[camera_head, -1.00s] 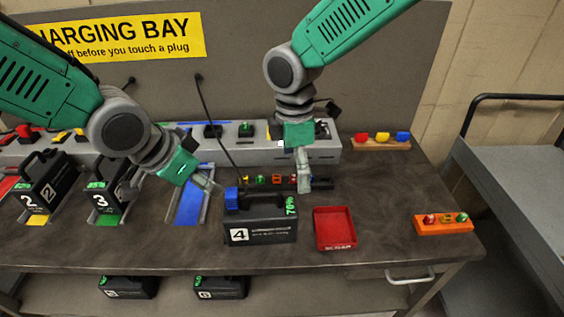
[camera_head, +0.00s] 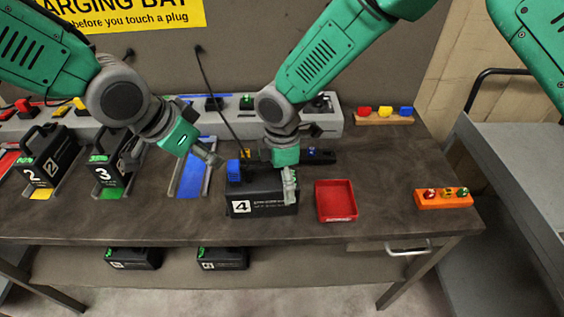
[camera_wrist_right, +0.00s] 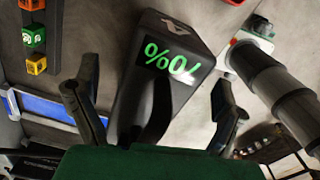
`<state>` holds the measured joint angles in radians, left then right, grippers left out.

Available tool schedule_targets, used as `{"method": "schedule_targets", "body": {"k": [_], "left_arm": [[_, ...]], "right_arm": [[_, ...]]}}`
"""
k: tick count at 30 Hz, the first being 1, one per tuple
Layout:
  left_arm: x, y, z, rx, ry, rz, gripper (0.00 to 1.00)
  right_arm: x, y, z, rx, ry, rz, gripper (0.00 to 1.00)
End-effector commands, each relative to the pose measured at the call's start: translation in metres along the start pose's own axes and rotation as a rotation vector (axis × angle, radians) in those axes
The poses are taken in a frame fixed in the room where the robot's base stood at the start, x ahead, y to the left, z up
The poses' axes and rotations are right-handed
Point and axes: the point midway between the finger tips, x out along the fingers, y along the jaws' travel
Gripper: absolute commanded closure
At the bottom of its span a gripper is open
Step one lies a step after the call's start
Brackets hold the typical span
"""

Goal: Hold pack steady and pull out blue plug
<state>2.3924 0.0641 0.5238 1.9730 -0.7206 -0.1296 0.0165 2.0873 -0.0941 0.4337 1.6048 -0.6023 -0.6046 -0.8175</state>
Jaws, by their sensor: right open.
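The black pack numbered 4 (camera_head: 268,208) stands on the bench, left of the red tray. The blue plug (camera_head: 233,168) sits on the top left end of this pack. My left gripper (camera_head: 212,157) is just left of the blue plug, and I cannot tell whether it touches it or is open. My right gripper (camera_head: 290,185) is over the right end of the pack. In the right wrist view its fingers (camera_wrist_right: 150,95) are apart, one on each side of the pack (camera_wrist_right: 160,60), with visible gaps. The pack's green percent display (camera_wrist_right: 172,58) shows between them.
The red tray (camera_head: 336,217) is close on the right of the pack. A blue-marked slot (camera_head: 188,183) is at left, beside pack 3 (camera_head: 112,165). The charging rail (camera_head: 320,122) runs behind. An orange block (camera_head: 430,200) lies far right. Bare bench lies between tray and block.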

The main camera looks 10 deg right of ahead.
Motion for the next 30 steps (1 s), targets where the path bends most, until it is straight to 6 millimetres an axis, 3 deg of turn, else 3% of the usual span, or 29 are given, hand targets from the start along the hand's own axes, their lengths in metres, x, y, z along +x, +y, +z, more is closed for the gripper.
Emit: {"method": "schedule_targets", "body": {"k": [5, 13, 14, 18, 20, 30], "left_arm": [[-0.0001, 0.0001, 0.0, 0.0, 0.0, 0.0, 0.66], [-0.0001, 0.0001, 0.0, 0.0, 0.0, 0.0, 0.66], [-0.0001, 0.0001, 0.0, 0.0, 0.0, 0.0, 0.66], [0.0, 0.0001, -0.0001, 0.0, 0.0, 0.0, 0.66], [0.0001, 0.0, -0.0001, 0.0, 0.0, 0.0, 0.66], [0.0001, 0.0, -0.0001, 0.0, 0.0, 0.0, 0.66]], "right_arm": [[0.0111, -0.0004, 0.0, 0.0, 0.0, 0.0, 0.09], [0.0121, -0.0003, 0.0002, 0.0, 0.0, 0.0, 0.09], [0.012, -0.0002, 0.0002, 0.0, 0.0, 0.0, 0.16], [0.0119, 0.0, 0.0002, 0.0, 0.0, 0.0, 0.66], [0.0119, 0.0001, 0.0002, 0.0, 0.0, 0.001, 0.84], [0.0116, 0.0005, 0.0003, -0.001, 0.0, 0.001, 0.85]]}}
